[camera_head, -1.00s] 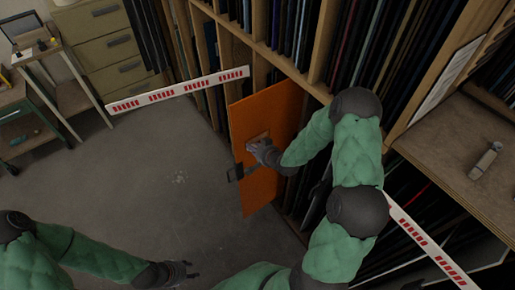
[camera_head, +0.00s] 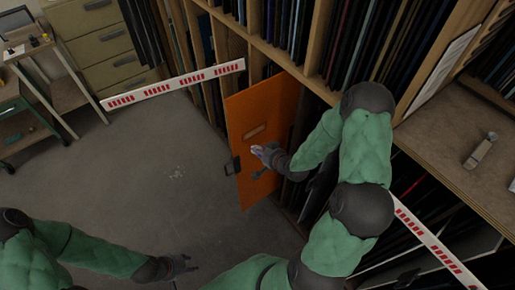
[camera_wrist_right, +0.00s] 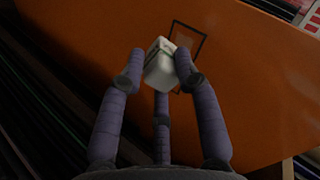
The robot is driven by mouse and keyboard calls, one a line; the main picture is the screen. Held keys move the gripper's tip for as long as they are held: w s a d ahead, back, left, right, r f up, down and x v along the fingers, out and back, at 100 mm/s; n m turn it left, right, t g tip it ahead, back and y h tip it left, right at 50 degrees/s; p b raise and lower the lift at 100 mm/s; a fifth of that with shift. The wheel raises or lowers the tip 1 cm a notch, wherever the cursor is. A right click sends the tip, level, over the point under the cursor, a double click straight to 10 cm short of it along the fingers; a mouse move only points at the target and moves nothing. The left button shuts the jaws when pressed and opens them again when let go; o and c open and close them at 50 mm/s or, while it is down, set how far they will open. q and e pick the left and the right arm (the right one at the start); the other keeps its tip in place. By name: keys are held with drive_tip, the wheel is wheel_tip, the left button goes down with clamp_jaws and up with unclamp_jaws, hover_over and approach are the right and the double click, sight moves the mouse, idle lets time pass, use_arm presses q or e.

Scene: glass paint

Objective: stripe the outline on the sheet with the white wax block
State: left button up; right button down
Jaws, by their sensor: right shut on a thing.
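The orange sheet (camera_head: 240,112) stands upright against the rack in the head view. A dark rectangular outline (camera_head: 255,131) is on it, and it also shows in the wrist view (camera_wrist_right: 203,48). The space inside looks slightly paler; single stripes are too faint to tell. My right gripper (camera_head: 263,151) is just below the outline, in front of the sheet. It is shut on the white wax block (camera_wrist_right: 159,66), held between the fingertips. Whether the block touches the sheet I cannot tell. My left gripper (camera_head: 186,264) hangs empty over the floor, its fingers apart.
A red-and-white barrier strip (camera_head: 172,86) runs left of the sheet, another (camera_head: 430,239) at lower right. A wooden shelf top (camera_head: 447,130) with a grey tool (camera_head: 480,151) is on the right.

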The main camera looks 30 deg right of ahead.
drive_tip(key=shift+s, duration=0.2)
drive_tip(key=s, duration=0.2)
drive_tip(key=shift+s+d, duration=0.1)
drive_tip(key=shift+s, duration=0.3)
drive_tip(key=shift+w, duration=0.15)
idle(0.7)
drive_tip(key=shift+w+a+b, duration=0.2)
drive_tip(key=shift+w+b, duration=0.1)
drive_tip(key=shift+w, duration=1.65)
drive_tip(key=shift+w+a+b, duration=0.15)
drive_tip(key=shift+w+b, duration=0.15)
drive_tip(key=shift+w, duration=1.6)
drive_tip(key=shift+w, duration=0.45)
